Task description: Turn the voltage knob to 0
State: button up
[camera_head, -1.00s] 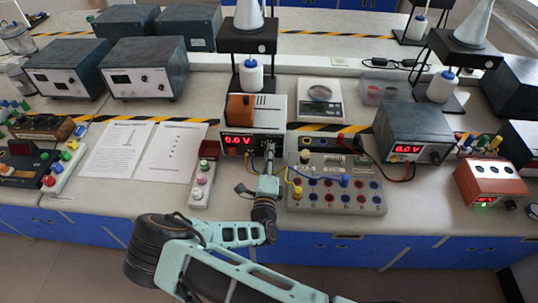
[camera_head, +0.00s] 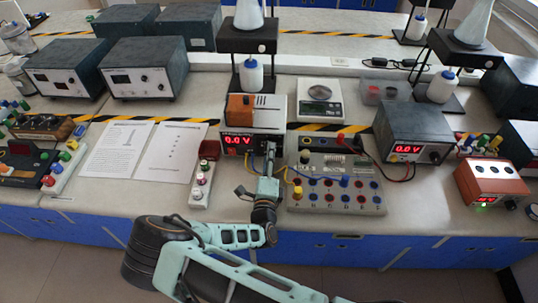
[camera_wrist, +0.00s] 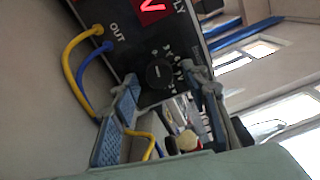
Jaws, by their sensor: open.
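The power supply (camera_head: 253,111) stands mid-table with a red display (camera_head: 237,140) reading 0.0 V. The wrist view shows its black voltage knob (camera_wrist: 159,72), with a pointer line and scale marks around it. My gripper (camera_wrist: 160,95) is open, with one finger left of and below the knob and the other to its right. I cannot tell whether either finger touches the knob. In the head view my gripper (camera_head: 270,160) is at the right part of the supply's front and hides the knob.
Yellow (camera_wrist: 72,62) and blue wires run from the OUT sockets, close to the left finger. A circuit board (camera_head: 335,185) with colored terminals stands to the right. A small box with buttons (camera_head: 201,183) stands to the left.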

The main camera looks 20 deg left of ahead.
jog(key=v, duration=1.1)
jog(key=shift+s+d, duration=0.15)
jog(key=shift+s, duration=0.1)
